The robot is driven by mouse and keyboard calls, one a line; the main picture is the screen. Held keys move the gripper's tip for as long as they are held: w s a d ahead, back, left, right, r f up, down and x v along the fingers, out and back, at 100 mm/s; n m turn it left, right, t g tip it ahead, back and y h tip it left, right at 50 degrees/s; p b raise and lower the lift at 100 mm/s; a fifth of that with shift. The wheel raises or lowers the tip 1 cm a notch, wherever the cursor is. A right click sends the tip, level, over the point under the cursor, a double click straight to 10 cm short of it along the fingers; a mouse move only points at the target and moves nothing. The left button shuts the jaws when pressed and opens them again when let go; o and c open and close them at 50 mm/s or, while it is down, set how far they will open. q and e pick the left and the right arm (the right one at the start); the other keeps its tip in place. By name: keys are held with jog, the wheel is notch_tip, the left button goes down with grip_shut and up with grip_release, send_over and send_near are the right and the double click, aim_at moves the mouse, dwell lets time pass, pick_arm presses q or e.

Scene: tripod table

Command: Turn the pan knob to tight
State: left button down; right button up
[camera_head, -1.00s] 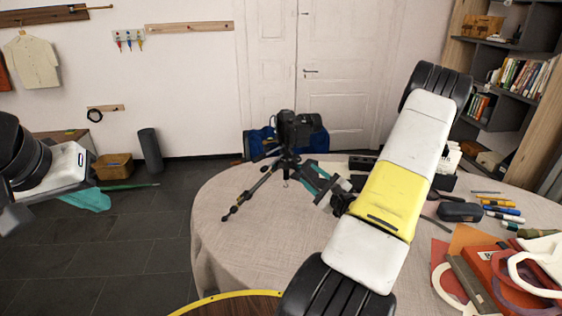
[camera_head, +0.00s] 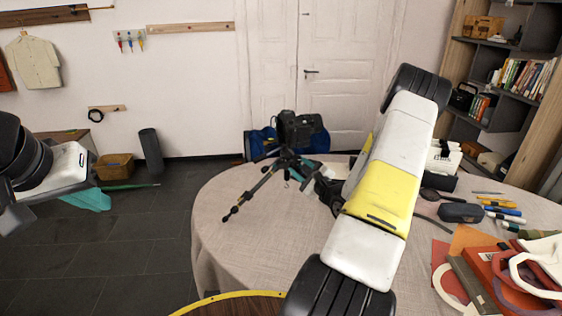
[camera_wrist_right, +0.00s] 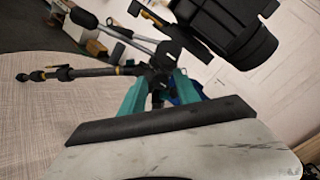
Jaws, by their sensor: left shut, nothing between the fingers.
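A black camera (camera_head: 297,128) stands on a black tripod (camera_head: 262,180) on the round table. In the right wrist view the camera (camera_wrist_right: 225,30) is at the upper right and the tripod head (camera_wrist_right: 160,67) is near the middle. The pan knob cannot be told apart from the dark head parts. My right gripper (camera_wrist_right: 160,82) has its teal fingers apart, one on each side of dark tripod parts below the camera; contact cannot be told. In the head view my right forearm partly hides it. My left gripper (camera_head: 95,201) is shut and empty, over the floor at the left.
The round table (camera_head: 225,255) has free room left of the tripod. A dark case (camera_head: 461,212), pens and orange craft items (camera_head: 470,240) lie at its right. A shelf (camera_head: 510,130) stands at the right, a white door (camera_head: 345,75) behind.

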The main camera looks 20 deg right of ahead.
grip_shut()
jog(key=m, duration=0.4)
jog(key=shift+m, duration=2.3)
jog(key=shift+o, duration=1.2)
grip_release()
